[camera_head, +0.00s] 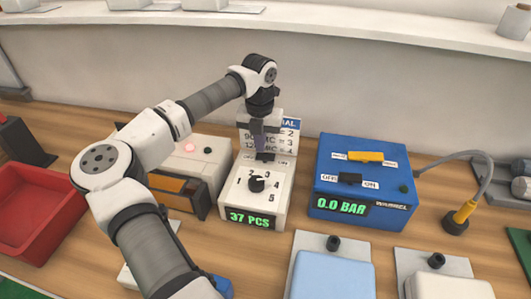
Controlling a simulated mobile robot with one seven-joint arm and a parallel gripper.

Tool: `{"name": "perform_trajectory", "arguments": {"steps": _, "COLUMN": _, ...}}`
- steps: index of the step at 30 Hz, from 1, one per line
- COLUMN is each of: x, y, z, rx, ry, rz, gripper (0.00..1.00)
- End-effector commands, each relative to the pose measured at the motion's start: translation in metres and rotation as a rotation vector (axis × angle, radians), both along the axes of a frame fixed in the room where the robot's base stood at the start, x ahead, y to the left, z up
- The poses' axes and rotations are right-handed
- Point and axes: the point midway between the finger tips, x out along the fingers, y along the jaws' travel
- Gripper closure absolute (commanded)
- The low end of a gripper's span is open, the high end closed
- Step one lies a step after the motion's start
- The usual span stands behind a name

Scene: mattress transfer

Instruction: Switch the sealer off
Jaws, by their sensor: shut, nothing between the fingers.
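The white control box (281,206), apparently the sealer, stands mid-counter with a numbered dial (256,184) and a green "37 PCS" display (250,219). An OFF/ON label lies on its top behind the dial. A dark switch (264,157) shows there, partly hidden by my gripper, so its side cannot be told. My gripper (261,151) is shut and empty, pointing down right at this switch. Whether it touches cannot be told. A white housing (212,155) with a lit red lamp (208,149) and an orange-brown front adjoins on the left.
A blue box (330,160) with a yellow lever, a black OFF/ON switch and "0.0 BAR" stands on the right. A red bin (38,205) is at left. Pale blue and white pads occupy the front.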

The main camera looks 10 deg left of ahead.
Motion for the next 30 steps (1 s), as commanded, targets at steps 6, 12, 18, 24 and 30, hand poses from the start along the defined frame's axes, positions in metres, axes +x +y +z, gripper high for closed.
{"name": "perform_trajectory", "arguments": {"steps": 6, "x": 0.0, "y": 0.0, "z": 0.021, "rx": 0.001, "ry": 0.0, "rz": 0.0, "gripper": 1.0}}
{"name": "perform_trajectory", "arguments": {"steps": 12, "x": 0.0, "y": 0.0, "z": 0.037, "rx": 0.0, "ry": -0.001, "rz": 0.0, "gripper": 1.0}}
{"name": "perform_trajectory", "arguments": {"steps": 18, "x": 0.0, "y": 0.0, "z": 0.052, "rx": 0.0, "ry": -0.001, "rz": 0.0, "gripper": 1.0}}
{"name": "perform_trajectory", "arguments": {"steps": 24, "x": 0.0, "y": 0.0, "z": 0.054, "rx": -0.001, "ry": 0.0, "rz": 0.0, "gripper": 1.0}}
{"name": "perform_trajectory", "arguments": {"steps": 30, "x": 0.0, "y": 0.0, "z": 0.054, "rx": -0.001, "ry": 0.0, "rz": 0.0, "gripper": 1.0}}
